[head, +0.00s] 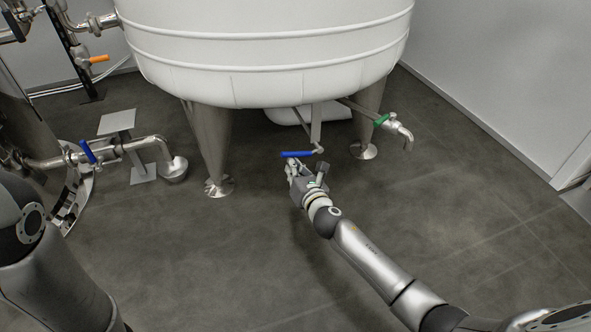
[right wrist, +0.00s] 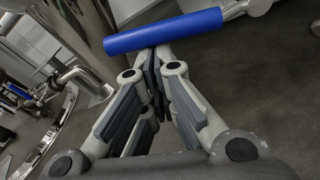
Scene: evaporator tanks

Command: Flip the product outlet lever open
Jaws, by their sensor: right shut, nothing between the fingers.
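A blue lever (head: 297,154) sits on a valve below the white tank, at the middle of the head view. It lies nearly level. In the right wrist view the blue lever (right wrist: 165,32) crosses the top, just beyond the fingertips. My right gripper (head: 292,165) is shut and empty, right beside the lever on its near side. In the right wrist view the closed fingertips of the right gripper (right wrist: 155,58) meet at the lever's lower edge; I cannot tell whether they touch it. My left gripper is out of view; only part of the left arm shows.
The white tank (head: 270,50) stands on metal legs (head: 213,150) around the valve. A green-handled valve (head: 381,120) is to the right. Another blue-handled valve (head: 88,151) and pipe are to the left. An orange handle (head: 99,59) is at upper left. The front floor is clear.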

